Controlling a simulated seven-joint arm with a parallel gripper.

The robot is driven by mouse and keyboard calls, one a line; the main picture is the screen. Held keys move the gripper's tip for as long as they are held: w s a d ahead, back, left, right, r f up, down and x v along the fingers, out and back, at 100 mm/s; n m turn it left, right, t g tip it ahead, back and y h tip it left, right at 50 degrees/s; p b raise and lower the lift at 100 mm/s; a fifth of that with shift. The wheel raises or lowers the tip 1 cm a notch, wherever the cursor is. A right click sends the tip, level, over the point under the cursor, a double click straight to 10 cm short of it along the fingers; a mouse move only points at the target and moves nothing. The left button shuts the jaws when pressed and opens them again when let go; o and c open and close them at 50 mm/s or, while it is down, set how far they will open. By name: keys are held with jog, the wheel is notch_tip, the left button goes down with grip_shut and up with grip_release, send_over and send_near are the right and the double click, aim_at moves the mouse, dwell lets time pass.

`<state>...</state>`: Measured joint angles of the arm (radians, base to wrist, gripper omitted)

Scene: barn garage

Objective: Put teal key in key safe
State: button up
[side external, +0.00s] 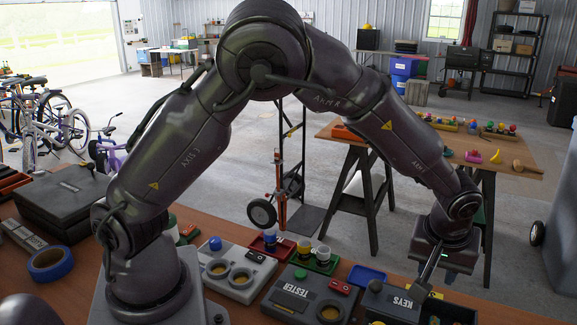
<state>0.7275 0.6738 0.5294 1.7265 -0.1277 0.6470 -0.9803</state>
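A dark grey box with a KEYS label (384,300), which looks like the key safe, stands at the front edge of the wooden bench, right of centre. A darker part with some yellow (450,311) adjoins its right side; I cannot tell whether this is its open inside. My gripper (427,273) points down just above and beside the box's right end. One dark finger shows slanting down near the label; the other cannot be made out. I cannot make out the teal key, nor whether anything is between the fingers.
A grey tester box (293,292) stands just left of the key box. A blue tray (367,275) lies behind the key box.

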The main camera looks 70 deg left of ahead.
jog(key=s+a+r+m+h, duration=0.2)
jog(key=s+a+r, duration=0.35)
jog(key=r, duration=0.45)
jog(key=s+a+r+m+t, duration=0.1)
jog(key=s+a+r+m, duration=0.1)
jog(key=s, duration=0.7)
jog(key=s+a+r+m+t, duration=0.2)
jog(key=s+r, duration=0.4)
jog(key=s, duration=0.4)
jog(key=a+m, duration=0.1)
jog(key=m, duration=0.1)
jog(key=shift+s+a+m, duration=0.2)
jog(key=shift+m, duration=0.1)
jog(key=shift+r, duration=0.1)
jog(key=shift+c, duration=0.2)
